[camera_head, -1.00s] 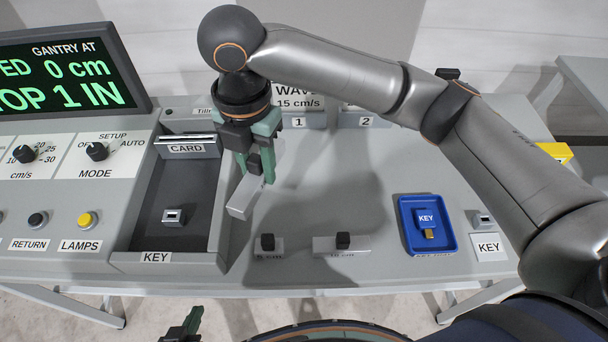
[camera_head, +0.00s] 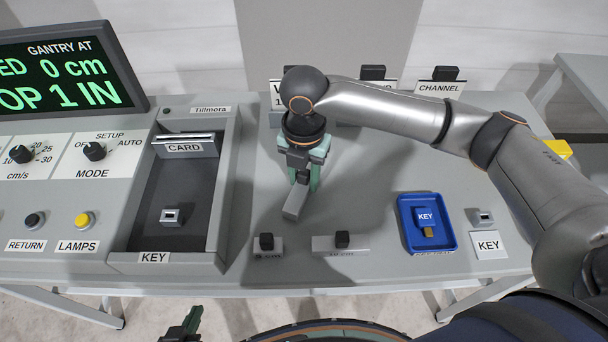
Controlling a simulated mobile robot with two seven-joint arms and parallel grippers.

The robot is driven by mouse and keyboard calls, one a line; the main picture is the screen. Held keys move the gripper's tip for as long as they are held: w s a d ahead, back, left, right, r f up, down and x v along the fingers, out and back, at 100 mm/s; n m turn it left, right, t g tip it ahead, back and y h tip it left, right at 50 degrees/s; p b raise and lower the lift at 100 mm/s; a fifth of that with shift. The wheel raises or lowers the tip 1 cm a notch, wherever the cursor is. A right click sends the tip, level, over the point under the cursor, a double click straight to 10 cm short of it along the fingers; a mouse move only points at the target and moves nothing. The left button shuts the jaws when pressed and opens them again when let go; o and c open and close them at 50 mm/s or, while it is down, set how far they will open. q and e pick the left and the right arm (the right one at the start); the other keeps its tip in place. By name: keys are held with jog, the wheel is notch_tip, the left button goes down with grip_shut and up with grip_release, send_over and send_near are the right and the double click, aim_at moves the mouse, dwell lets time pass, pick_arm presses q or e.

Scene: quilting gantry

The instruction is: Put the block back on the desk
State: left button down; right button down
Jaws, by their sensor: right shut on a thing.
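My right gripper (camera_head: 303,180) is shut on a grey block (camera_head: 294,205) over the middle of the desk, to the right of the long recessed tray. The fingers hide the block's upper part. I cannot tell whether its underside touches the desk. The grey desk (camera_head: 375,195) is bare around it. My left gripper (camera_head: 184,326) shows only in part at the bottom edge, in front of the desk and holding nothing visible; its finger gap is unclear.
Two grey blocks with black knobs, one left (camera_head: 267,245) and one right (camera_head: 342,245), sit near the front edge. A blue tray (camera_head: 404,243) with a key is to their right. The tray with the card (camera_head: 232,190) is left. More labelled blocks (camera_head: 440,82) line the back.

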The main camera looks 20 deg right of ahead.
jog(key=c, duration=0.5)
grip_release()
notch_tip(320, 180, up, 12)
jog(key=shift+r+p, duration=0.1)
jog(key=shift+p, duration=0.25)
jog(key=shift+s, duration=0.1)
dwell(0.4)
